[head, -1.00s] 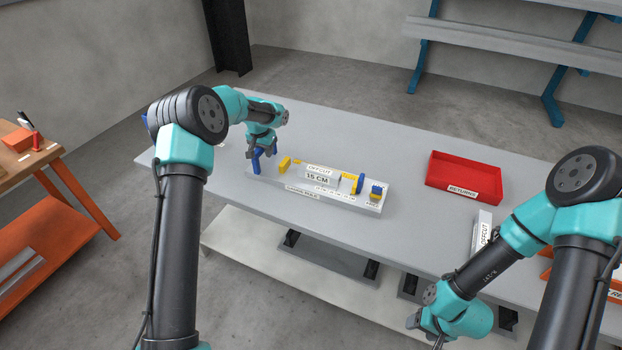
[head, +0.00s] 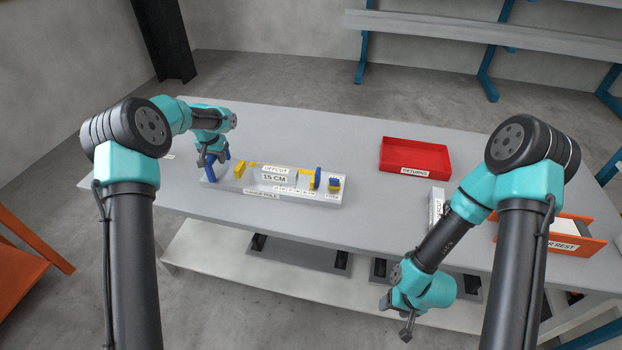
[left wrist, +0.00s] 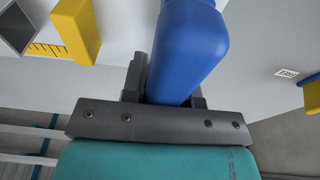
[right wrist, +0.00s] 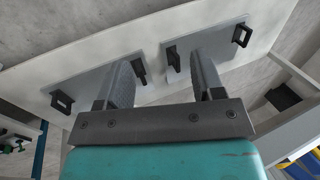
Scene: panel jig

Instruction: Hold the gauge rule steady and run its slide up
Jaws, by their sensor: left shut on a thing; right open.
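The gauge rule (head: 250,196) is a pale base lying on the grey table. A yellow stop (head: 239,171) stands near its left end, and it also shows in the left wrist view (left wrist: 76,28). The slide (head: 312,178) is yellow with a blue part, toward the right end. An offcut marked 15 CM (head: 275,174) lies between stop and slide, with a visible gap before the slide. My left gripper (head: 209,160) is shut on the blue handle (left wrist: 188,45) at the rule's left end. My right gripper (right wrist: 160,85) is open and empty, in front of the table's edge.
A red returns tray (head: 415,168) sits at the back right. Another offcut (head: 437,207) lies near my right arm. An orange tray labelled as a rest (head: 508,247) stands at the far right. The table between rule and red tray is clear.

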